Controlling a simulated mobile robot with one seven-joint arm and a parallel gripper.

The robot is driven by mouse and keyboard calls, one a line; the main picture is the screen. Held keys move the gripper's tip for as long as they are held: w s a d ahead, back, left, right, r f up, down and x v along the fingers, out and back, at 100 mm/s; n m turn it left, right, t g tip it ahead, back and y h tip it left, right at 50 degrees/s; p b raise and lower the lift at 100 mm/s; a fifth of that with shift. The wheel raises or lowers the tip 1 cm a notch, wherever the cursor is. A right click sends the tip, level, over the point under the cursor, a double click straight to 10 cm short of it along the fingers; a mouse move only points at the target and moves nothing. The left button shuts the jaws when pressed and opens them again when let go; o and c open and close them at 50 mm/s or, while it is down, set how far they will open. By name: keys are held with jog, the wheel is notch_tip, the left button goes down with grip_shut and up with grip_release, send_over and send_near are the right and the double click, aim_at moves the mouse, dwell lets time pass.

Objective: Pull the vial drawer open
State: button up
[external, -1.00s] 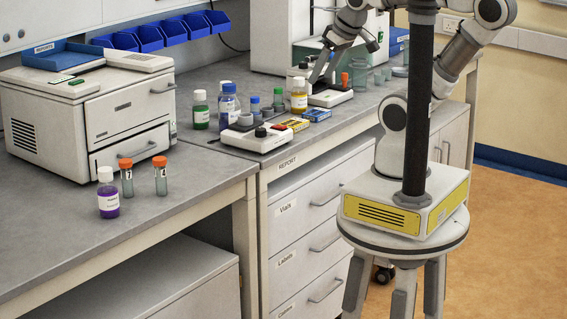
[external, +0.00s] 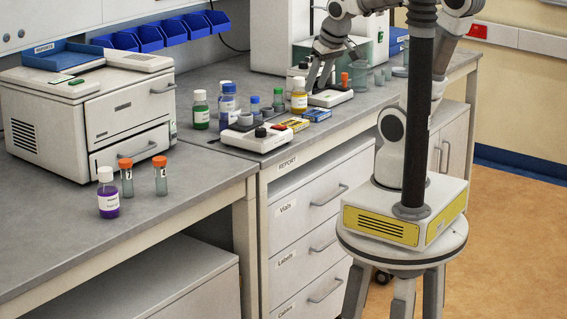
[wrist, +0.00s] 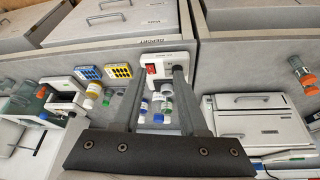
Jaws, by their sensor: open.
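The vial drawer (external: 300,215) is the top drawer of the white cabinet under the bench, with a "Vials" label and a grey bar handle (external: 330,196). Its front looks shut. In the wrist view, the drawer front (wrist: 125,27) is at the top, and its handle (wrist: 108,17) is beyond my fingers. My gripper (external: 319,84) is over the bench top, above and behind the drawer, apart from the handle. In the wrist view, my gripper (wrist: 160,74) has its two fingers spread with nothing held between them.
A white device with a red switch (wrist: 152,69), several bottles and small boxes (external: 318,115) stand on the bench below my gripper. The labels drawer (external: 300,258) is under the vial drawer. A purple bottle (external: 108,200) stands on the left bench.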

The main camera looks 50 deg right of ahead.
jog(key=w+d+f+m+g+h+b, duration=0.1)
jog(key=w+d+f+m+g+b, duration=0.45)
jog(key=d+f, duration=0.75)
jog(key=m+t+y, duration=0.2)
jog(key=m+t, duration=0.1)
jog(key=m, duration=0.7)
send_near(334, 192)
jog(key=f+b, duration=0.1)
jog(key=f, duration=0.1)
jog(key=w+f, duration=0.1)
jog(key=f, duration=0.2)
jog(key=f+b, duration=0.1)
jog(key=f, duration=0.1)
jog(key=shift+w+d+f+b, duration=0.25)
jog(key=shift+b, duration=0.05)
grip_shut()
